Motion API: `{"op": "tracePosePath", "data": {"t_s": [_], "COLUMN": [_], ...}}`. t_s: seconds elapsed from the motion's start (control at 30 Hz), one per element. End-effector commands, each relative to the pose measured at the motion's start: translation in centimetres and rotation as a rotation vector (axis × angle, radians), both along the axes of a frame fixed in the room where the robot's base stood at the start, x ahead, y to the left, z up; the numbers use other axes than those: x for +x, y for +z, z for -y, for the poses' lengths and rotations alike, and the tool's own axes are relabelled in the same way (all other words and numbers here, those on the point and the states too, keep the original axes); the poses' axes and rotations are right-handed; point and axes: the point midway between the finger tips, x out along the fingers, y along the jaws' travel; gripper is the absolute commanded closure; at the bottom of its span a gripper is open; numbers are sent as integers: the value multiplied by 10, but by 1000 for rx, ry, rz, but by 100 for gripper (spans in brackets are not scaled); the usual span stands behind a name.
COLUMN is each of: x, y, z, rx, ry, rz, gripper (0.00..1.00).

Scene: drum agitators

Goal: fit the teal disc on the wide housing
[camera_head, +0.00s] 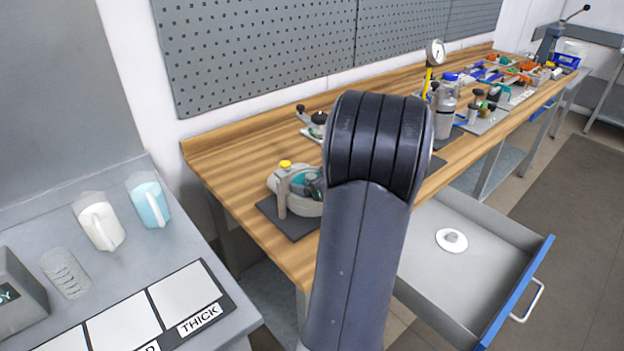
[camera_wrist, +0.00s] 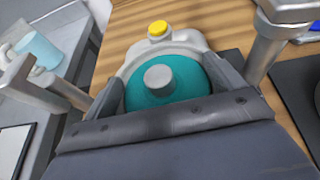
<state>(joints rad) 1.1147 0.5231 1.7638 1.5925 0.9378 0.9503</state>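The wide housing (camera_head: 276,185) is a pale grey body with a yellow cap. It stands on a dark mat at the near end of the wooden bench, and its rim also shows in the wrist view (camera_wrist: 195,40). The teal disc (camera_wrist: 185,88), with a grey round hub, lies inside the housing's outline in the wrist view; I cannot tell whether it is fully seated. My gripper (camera_wrist: 168,88) is over the disc. Its dark fingers are spread apart on either side of the hub, with a gap to it. The disc's near part is hidden by my gripper.
The open drawer (camera_head: 420,262) holds a white disc (camera_head: 452,240) with a grey hub. A side table with a white jug (camera_head: 100,222) and a blue jug (camera_head: 148,203) stands left. Other devices line the bench further back.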

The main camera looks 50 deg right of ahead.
Motion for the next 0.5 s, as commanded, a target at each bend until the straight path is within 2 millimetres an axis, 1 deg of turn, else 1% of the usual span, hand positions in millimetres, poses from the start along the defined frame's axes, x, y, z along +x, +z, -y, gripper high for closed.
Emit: {"op": "tracePosePath", "data": {"t_s": [0.03, 0.13, 0.4, 0.5], "x": [-7, -18, -66, -81], "y": [-9, -4, 22, 30], "z": [-1, -1, -3, -5], "rx": [2, 1, -2, 0], "ry": [-1, -4, -8, -6], "rz": [-21, -19, -9, -6], "gripper": [0, 0, 0, 0]}}
